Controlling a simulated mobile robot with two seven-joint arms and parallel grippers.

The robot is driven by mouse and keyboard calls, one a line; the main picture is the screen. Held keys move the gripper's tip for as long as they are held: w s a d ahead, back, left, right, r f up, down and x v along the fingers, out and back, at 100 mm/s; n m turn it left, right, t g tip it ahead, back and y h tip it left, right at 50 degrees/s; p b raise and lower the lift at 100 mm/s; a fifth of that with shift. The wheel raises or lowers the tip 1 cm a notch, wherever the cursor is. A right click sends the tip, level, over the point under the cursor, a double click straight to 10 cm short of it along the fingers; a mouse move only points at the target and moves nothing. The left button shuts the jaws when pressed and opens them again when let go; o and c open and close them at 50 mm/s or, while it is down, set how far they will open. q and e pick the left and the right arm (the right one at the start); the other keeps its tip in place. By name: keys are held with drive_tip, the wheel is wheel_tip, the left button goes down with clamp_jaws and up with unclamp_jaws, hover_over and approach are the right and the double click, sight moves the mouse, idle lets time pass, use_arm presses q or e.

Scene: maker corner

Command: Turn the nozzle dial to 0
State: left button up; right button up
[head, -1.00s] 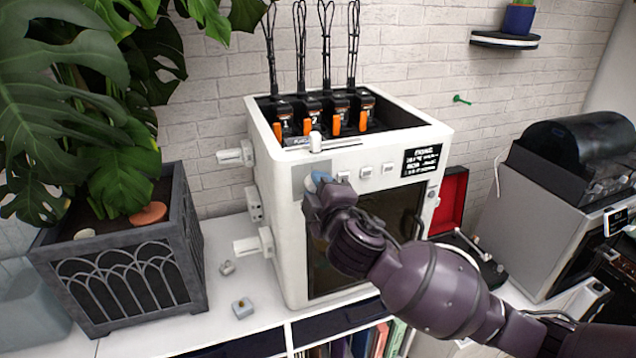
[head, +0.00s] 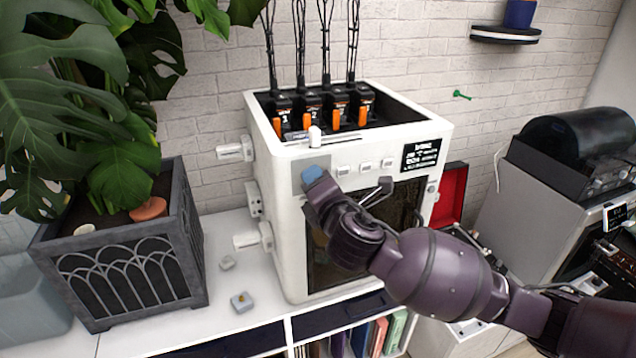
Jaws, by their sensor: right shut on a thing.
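A white box-shaped machine (head: 277,220) stands on the white shelf top. A blue dial (head: 313,174) sits on the grey panel at the upper left of its front face. I take it to be the nozzle dial; its markings cannot be read. My right gripper (head: 314,186) is at the dial, with my purple wrist just below and right of it. It is shut on the dial, and the gripper hides the dial's lower part. My left gripper is not in view.
Several small white buttons (head: 366,167) and a black display (head: 421,155) lie right of the dial. A slider lever (head: 315,137) stands above it. A planter (head: 130,265) stands left, and small blocks (head: 241,302) lie on the shelf top (head: 205,325). A grey appliance (head: 530,225) stands right.

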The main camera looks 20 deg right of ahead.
drive_tip(key=shift+n, duration=0.4)
drive_tip(key=o, duration=0.9)
drive_tip(key=s, duration=0.5)
drive_tip(key=s+b, duration=0.1)
drive_tip(key=s, duration=0.4)
drive_tip(key=shift+s+d+b, duration=0.2)
drive_tip(key=shift+s+b, duration=0.1)
drive_tip(key=shift+s, duration=0.1)
